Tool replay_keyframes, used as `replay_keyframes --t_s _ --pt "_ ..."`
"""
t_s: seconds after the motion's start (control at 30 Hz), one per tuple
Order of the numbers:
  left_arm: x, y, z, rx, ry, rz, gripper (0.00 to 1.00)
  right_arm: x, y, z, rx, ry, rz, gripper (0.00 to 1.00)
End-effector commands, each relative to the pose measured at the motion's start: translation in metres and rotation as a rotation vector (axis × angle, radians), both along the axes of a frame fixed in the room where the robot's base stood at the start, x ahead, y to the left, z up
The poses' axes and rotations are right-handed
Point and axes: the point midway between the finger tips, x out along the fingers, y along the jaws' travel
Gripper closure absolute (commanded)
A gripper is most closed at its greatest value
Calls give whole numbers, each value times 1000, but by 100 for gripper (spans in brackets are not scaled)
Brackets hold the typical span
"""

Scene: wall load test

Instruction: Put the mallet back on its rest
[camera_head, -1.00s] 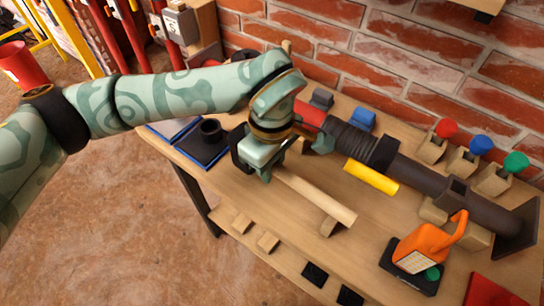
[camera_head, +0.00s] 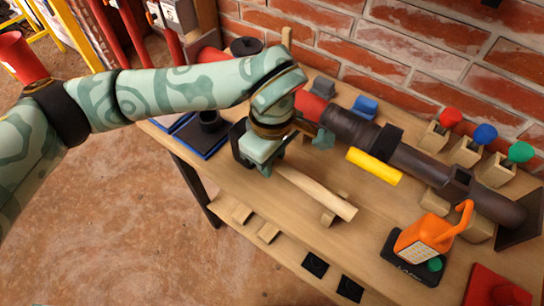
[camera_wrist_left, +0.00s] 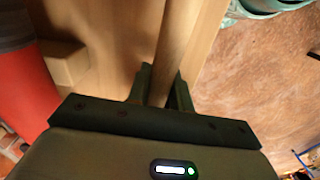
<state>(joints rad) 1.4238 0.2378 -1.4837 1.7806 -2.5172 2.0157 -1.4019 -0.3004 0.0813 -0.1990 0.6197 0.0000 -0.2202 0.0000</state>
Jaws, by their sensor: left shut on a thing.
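The mallet has a pale wooden handle (camera_head: 318,192) and a dark head (camera_head: 239,143), partly hidden behind my gripper. It lies along the bench, its handle end over a small wooden block (camera_head: 334,211) that looks like part of a rest. I cannot tell whether the handle touches the block. My left gripper (camera_head: 270,170) is shut on the handle near the head. In the left wrist view the handle (camera_wrist_left: 179,35) runs between the fingers of the gripper (camera_wrist_left: 160,85). My right gripper is not in view.
Behind the mallet lies a dark pipe (camera_head: 415,172) with a red end and a yellow cylinder (camera_head: 374,166). Small wooden blocks (camera_head: 268,232) sit at the front edge. A brick wall (camera_head: 430,60) closes the back.

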Motion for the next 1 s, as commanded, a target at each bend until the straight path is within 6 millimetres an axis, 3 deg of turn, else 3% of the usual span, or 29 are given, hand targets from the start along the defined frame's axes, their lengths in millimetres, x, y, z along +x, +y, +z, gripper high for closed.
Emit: replay_keyframes --t_s 0.4,0.43,0.5,0.7,0.8,0.83,1.0 --pt "0 0 -6 0 0 -1 100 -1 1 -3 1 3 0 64" --pt "0 0 -5 0 0 -1 73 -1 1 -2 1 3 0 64" --pt "0 0 -5 -1 -1 -1 53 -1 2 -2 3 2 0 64" --pt "0 0 -5 0 0 0 53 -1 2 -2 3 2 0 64" --pt "0 0 -5 1 1 0 28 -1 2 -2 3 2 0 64" --pt "0 0 -5 1 1 0 24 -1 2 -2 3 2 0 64" --pt "0 0 -5 1 1 0 24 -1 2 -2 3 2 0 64"
